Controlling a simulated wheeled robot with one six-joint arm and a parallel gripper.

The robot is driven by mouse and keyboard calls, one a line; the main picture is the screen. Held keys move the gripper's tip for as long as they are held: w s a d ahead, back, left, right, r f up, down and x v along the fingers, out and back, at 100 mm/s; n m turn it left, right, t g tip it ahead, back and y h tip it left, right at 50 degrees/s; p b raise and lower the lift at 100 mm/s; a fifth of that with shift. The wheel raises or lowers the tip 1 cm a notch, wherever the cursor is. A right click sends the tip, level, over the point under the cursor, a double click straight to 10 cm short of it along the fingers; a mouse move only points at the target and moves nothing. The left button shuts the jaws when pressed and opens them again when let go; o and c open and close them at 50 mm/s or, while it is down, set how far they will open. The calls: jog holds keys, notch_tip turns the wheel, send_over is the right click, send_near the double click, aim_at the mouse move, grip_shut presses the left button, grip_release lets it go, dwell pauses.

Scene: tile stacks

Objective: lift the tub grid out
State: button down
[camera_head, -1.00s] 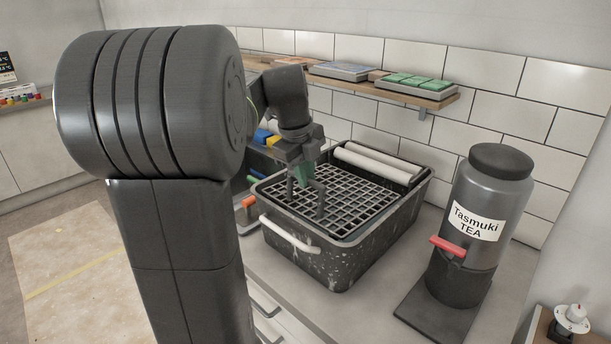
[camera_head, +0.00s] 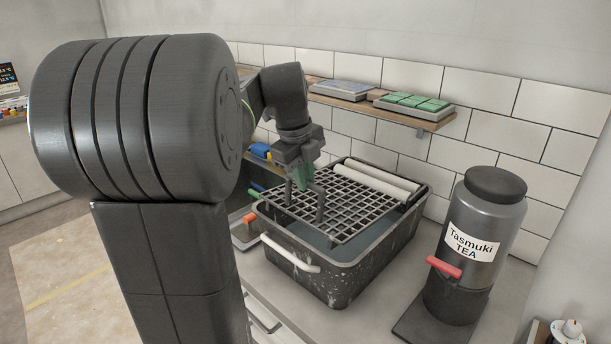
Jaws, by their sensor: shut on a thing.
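The dark tub (camera_head: 378,255) stands on the counter, with a white handle (camera_head: 290,254) on its near side and bluish water inside. The black grid (camera_head: 345,222) is raised at its near side, and water shows beneath it. Its far edge is close to the white rollers (camera_head: 376,180) at the tub's back, and I cannot tell whether it touches the rim there. My gripper (camera_head: 306,206) points down and is shut on the grid near its left side. Something green shows between the fingers, partly hidden.
A grey tea dispenser (camera_head: 468,240) with a red tap stands right of the tub. A wooden shelf (camera_head: 430,122) with trays of tiles runs along the tiled wall above. My own arm blocks the left of the view. The space directly above the tub's front is clear.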

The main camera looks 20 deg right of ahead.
jog(key=shift+s+a+b, duration=0.2)
jog(key=shift+s+a, duration=0.2)
jog(key=shift+s, duration=0.25)
jog(key=shift+s+a+b, duration=0.15)
jog(key=shift+s+a, duration=0.2)
jog(key=shift+s, duration=0.3)
jog(key=shift+s+a+b, duration=0.2)
jog(key=shift+s+a, duration=0.2)
jog(key=shift+s, duration=0.25)
